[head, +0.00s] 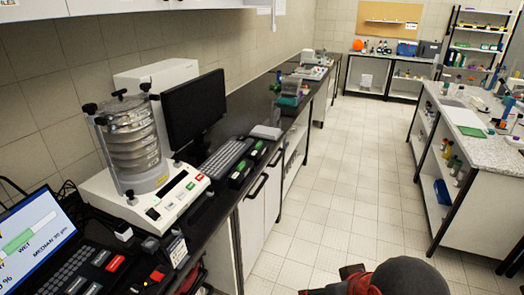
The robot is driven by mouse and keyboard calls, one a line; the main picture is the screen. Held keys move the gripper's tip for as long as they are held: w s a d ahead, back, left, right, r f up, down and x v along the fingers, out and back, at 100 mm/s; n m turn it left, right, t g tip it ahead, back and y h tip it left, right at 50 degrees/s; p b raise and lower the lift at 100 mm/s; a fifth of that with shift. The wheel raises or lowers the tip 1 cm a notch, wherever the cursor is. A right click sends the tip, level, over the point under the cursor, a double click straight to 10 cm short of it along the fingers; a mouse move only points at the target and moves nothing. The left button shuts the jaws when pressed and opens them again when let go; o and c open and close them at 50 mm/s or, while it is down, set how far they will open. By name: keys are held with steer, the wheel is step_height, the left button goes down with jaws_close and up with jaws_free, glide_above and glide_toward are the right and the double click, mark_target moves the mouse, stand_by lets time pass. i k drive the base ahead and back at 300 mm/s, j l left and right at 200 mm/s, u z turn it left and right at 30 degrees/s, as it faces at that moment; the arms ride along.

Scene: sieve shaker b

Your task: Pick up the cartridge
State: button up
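I cannot tell for sure which thing is the cartridge. Small dark blocks with green and white marks (240,177) lie along the bench's front edge beside the keyboard. Another small dark block (150,245) and a small white-topped block (123,232) stand in front of the sieve shaker, near a small labelled box (177,250). At the bottom edge a dark rounded part of my arm shows, with a dark and red part beside it. My gripper's fingertips do not show, and nothing is seen held.
The sieve shaker (135,145) with stacked sieves stands on the dark bench left. The tiled floor (335,190) is clear between this bench and the right-hand bench (480,140).

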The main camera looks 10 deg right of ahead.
mark_target(257, 152)
steer(key=i+z, duration=0.2)
steer(key=i, duration=0.3)
steer(key=i+j+z, duration=0.15)
steer(key=i, duration=0.3)
steer(key=i+j+z, duration=0.2)
steer(key=i, duration=0.3)
steer(key=i+j+z, duration=0.15)
steer(key=i, duration=0.3)
steer(key=i+j+z, duration=0.2)
steer(key=i, duration=0.25)
